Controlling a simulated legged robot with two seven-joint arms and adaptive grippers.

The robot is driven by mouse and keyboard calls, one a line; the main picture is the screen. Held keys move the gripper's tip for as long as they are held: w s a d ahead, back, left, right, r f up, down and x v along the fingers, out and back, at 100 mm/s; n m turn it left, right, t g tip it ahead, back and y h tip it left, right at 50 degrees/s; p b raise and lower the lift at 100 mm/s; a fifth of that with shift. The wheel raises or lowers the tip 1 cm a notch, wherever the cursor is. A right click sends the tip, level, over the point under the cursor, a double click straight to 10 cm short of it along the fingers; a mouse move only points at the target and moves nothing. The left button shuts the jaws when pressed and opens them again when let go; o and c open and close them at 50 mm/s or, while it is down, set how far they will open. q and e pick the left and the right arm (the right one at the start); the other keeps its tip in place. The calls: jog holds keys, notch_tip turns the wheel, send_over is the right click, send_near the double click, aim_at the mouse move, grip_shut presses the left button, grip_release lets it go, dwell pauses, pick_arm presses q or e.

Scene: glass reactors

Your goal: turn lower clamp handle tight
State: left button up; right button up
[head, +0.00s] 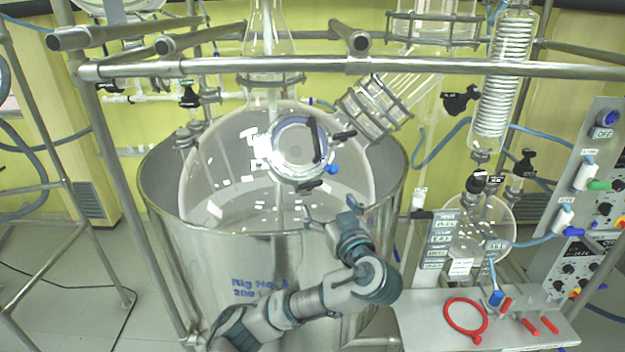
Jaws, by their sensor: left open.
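The round port (298,148) with its pale clamp ring is on the front of the large glass reactor vessel (225,170). The lower clamp handle (310,185) is a small dark bar at the bottom edge of the port, with a small blue piece just above and right of it. Another dark handle (345,135) sticks out at the port's upper right. My left gripper (328,212) is open and empty, just below and a little right of the lower handle, with a gap visible between them. My right gripper is out of view.
The steel bath (215,250) surrounds the vessel's lower part. A horizontal steel rail (420,68) crosses above. At right are a metal shelf (420,320) with a red ring (465,316), a small flask, and a control panel (590,200). Angled glass tubing (375,108) is right of the port.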

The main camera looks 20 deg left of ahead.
aim_at(312, 184)
pick_arm(q)
jog(key=p+x, duration=0.1)
jog(key=x, duration=0.6)
jog(key=a+p+x, duration=0.1)
jog(key=x, duration=0.2)
jog(key=shift+s+a+p, duration=0.1)
jog(key=shift+a+p, duration=0.1)
jog(key=shift+p, duration=0.1)
jog(key=shift+w, duration=0.35)
jog(key=shift+d, duration=0.25)
jog(key=shift+c, duration=0.3)
jog(key=shift+s, duration=0.1)
jog(key=c, duration=0.8)
jog(key=shift+a, duration=0.2)
jog(key=c, duration=0.3)
